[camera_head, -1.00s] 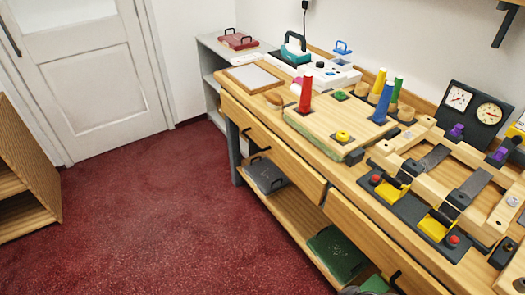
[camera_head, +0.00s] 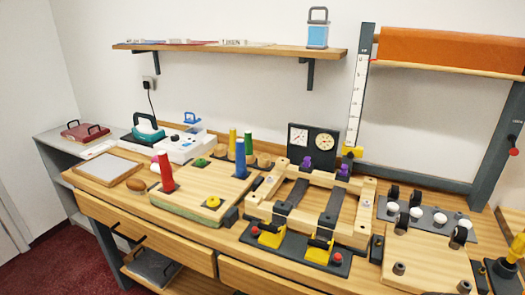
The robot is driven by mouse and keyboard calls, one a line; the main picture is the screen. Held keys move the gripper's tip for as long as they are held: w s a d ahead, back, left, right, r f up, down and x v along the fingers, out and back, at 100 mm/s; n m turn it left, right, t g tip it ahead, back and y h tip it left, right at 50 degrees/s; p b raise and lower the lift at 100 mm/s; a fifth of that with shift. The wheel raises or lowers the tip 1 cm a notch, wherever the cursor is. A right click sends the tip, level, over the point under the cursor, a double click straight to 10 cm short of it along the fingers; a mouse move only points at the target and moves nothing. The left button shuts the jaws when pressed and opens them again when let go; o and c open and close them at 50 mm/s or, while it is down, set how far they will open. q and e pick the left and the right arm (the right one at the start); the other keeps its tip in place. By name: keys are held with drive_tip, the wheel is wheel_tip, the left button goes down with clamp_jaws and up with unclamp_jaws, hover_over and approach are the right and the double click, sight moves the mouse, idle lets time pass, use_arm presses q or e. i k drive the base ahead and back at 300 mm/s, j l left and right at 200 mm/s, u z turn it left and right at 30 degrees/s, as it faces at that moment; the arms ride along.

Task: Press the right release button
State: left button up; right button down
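A dark base plate (camera_head: 296,252) lies at the counter's front edge, before a wooden frame (camera_head: 352,236). Two round red buttons sit on it, a left one (camera_head: 254,231) and a right one (camera_head: 337,257). Beside each stands a yellow block, a left one (camera_head: 271,237) and a right one (camera_head: 318,250). Dark straps (camera_head: 330,207) run back from the blocks across the frame toward purple knobs (camera_head: 342,170). The right red button is unobstructed in the head view, with nothing touching its top. Neither of my grippers is in view.
A pegboard (camera_head: 190,203) with coloured pegs stands left of the frame. A panel with white knobs (camera_head: 437,218) and a wooden block (camera_head: 425,262) lie right. Two dials (camera_head: 313,142) stand behind. A shelf (camera_head: 230,49) and dark upright (camera_head: 357,90) are above.

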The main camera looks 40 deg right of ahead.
sight(337, 257)
drive_tip(key=z, duration=2)
